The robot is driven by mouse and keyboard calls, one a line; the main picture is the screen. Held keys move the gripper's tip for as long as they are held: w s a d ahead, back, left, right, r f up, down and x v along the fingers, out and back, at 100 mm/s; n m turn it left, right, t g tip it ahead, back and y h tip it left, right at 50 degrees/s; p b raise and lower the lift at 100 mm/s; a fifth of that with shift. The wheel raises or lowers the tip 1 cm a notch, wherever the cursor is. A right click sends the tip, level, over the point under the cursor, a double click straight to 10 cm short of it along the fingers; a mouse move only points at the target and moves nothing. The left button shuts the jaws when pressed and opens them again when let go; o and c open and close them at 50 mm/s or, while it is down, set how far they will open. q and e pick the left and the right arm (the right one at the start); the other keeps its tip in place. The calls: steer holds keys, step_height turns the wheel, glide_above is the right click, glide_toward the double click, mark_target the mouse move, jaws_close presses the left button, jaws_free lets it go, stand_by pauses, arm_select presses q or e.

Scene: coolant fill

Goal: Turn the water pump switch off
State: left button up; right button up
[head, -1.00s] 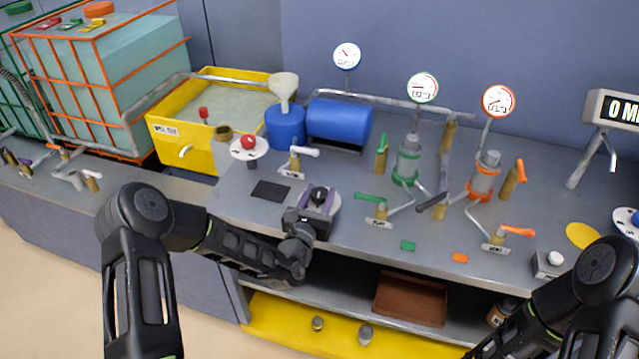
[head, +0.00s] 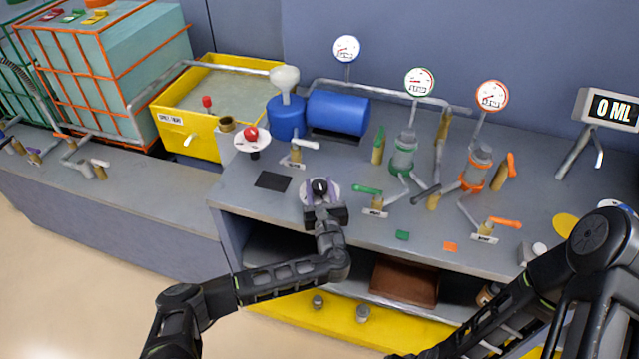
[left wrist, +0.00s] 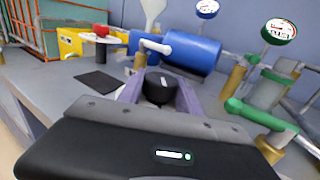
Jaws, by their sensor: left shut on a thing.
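The water pump switch looks to be the black rotary knob (head: 320,187) on a pale round plate near the bench's front edge. It also shows in the left wrist view (left wrist: 160,88), with a pale mark on its top. My left gripper (head: 322,197) is at the knob from the front, its purple-lined fingers on either side of it. In the left wrist view the fingers (left wrist: 160,95) are shut on the knob. The plate's markings are mostly hidden by the gripper. My right arm shows at the lower right, but its gripper is out of view.
A white-handled valve (head: 297,150) stands behind the knob and a green-handled valve (head: 374,199) to its right. A black mat (head: 272,181) lies to the left. A red button on a white disc (head: 251,135) is further left. The blue tank (head: 338,114) stands behind.

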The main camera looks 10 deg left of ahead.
arm_select(q)
steer(key=shift+a+r, duration=0.1)
steer(key=shift+r, duration=0.1)
stand_by(0.3)
steer(key=o, duration=1.4)
steer(key=shift+f, duration=0.1)
steer(key=shift+c, duration=0.2)
